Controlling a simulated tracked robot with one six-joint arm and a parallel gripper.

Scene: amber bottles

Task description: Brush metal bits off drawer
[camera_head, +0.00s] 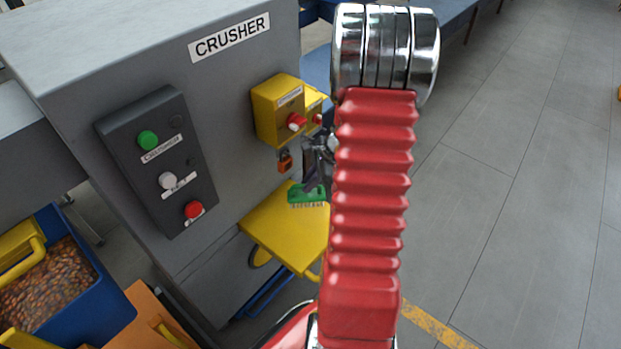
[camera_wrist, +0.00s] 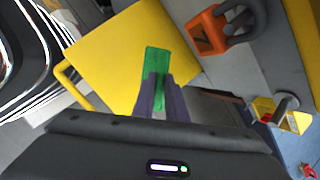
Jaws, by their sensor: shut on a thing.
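My gripper (camera_head: 313,178) is partly hidden behind my red arm in the head view. It is shut on a green brush (camera_head: 308,195), whose pale bristles point down. The brush is over the yellow drawer (camera_head: 278,226), which sticks out low from the grey crusher; I cannot tell whether the bristles touch it. In the wrist view, the dark fingers (camera_wrist: 161,88) grip the green brush (camera_wrist: 156,64) above the yellow drawer (camera_wrist: 110,55) with its looped handle. I cannot make out metal bits on the visible drawer surface.
The crusher (camera_head: 230,120) carries a button panel (camera_head: 160,160), a yellow switch box (camera_head: 277,108) and an orange padlock (camera_head: 285,162), close to my gripper. A blue bin (camera_head: 98,290) of brown bits stands at lower left. The floor on the right is clear.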

